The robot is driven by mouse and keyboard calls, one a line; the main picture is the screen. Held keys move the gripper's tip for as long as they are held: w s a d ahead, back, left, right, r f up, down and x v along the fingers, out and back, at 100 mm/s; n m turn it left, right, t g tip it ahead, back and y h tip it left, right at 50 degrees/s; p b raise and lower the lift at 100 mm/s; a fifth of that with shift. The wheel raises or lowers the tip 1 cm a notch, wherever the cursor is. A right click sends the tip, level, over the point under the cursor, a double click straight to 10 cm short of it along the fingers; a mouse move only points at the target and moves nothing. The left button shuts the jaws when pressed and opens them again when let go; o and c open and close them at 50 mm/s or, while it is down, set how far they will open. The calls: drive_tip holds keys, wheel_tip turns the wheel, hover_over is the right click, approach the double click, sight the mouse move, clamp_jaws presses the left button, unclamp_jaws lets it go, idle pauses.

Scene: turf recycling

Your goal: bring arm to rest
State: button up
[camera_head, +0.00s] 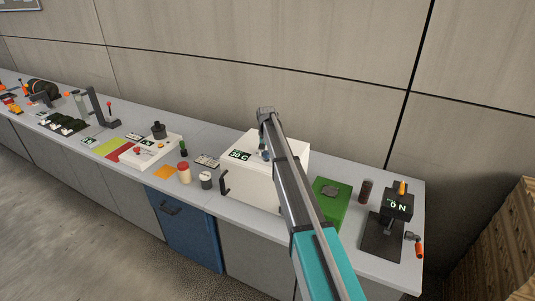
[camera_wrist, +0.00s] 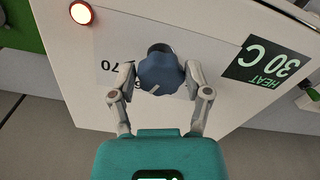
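My arm reaches over the bench in the head view, its far end beside the white box (camera_head: 262,185) with the "30 C" display (camera_head: 240,155). In the wrist view my gripper (camera_wrist: 160,72) has its two grey fingers spread, one on each side of a blue-grey knob (camera_wrist: 158,76) on the white panel (camera_wrist: 105,65). The fingertips are very close to the knob; whether they touch it is not clear. The display (camera_wrist: 272,60) reads "HEAT 30 C". A red lamp (camera_wrist: 82,13) glows at the panel's upper left. In the head view, my arm hides part of the box.
A green plate (camera_head: 333,196) with a grey piece, a dark cylinder (camera_head: 365,191) and a "0 N" device (camera_head: 397,205) stand right of the box. Jars (camera_head: 184,173) and instruments stand left. A wall is close behind. Wooden crates (camera_head: 505,245) are at the right.

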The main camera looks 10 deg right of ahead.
drive_tip(key=shift+o, duration=1.3)
drive_tip(key=s+f+n+b, duration=0.1)
drive_tip(key=s+f+b, duration=0.2)
drive_tip(key=s, duration=1.9)
drive_tip(key=s+f+n+b, duration=0.2)
drive_tip(key=s+f+b, duration=0.1)
drive_tip(key=s, duration=2)
drive_tip(key=shift+d+f, duration=0.2)
drive_tip(key=shift+d, duration=0.05)
